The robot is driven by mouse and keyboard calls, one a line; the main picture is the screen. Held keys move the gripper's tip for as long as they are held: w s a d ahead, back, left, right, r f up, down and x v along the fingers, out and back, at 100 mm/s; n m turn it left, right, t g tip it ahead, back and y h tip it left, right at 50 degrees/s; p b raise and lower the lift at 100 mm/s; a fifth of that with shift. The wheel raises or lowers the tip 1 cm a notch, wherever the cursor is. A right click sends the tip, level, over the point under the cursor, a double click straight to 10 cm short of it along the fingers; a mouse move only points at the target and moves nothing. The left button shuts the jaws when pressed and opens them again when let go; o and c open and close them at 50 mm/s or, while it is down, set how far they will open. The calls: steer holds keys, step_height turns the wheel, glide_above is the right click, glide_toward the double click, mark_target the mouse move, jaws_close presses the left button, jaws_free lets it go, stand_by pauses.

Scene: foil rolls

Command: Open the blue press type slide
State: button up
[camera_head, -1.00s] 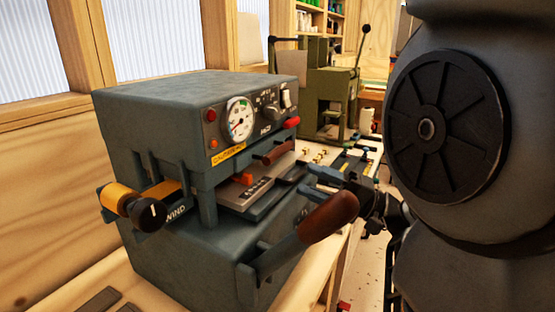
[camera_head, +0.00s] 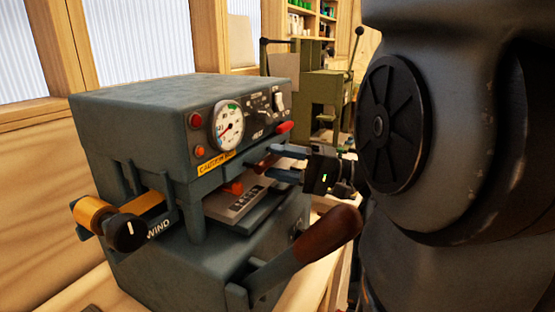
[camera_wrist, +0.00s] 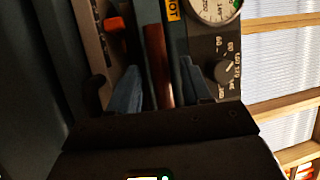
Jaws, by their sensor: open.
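The blue-grey press (camera_head: 140,105) stands on the bench in the head view. Its type slide (camera_head: 240,204), a light metal plate with type characters and an orange-red block (camera_head: 233,188), sits in the front opening. A small brown handle (camera_head: 263,163) sticks out just above the slide; it also shows in the wrist view (camera_wrist: 155,60). My gripper (camera_head: 280,162) is open at the press front, one finger on each side of this handle. In the wrist view the handle runs between my fingers (camera_wrist: 158,85). I cannot tell whether either finger touches it.
A large lever with a brown grip (camera_head: 328,235) juts out below my gripper. A yellow roll with a black knob (camera_head: 130,234) is at the press's left. A gauge (camera_head: 228,125) and switches are above the opening. A green machine (camera_head: 322,95) stands behind.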

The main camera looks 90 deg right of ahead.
steer(key=shift+w, duration=0.35)
steer(key=shift+c, duration=0.5)
jaws_close()
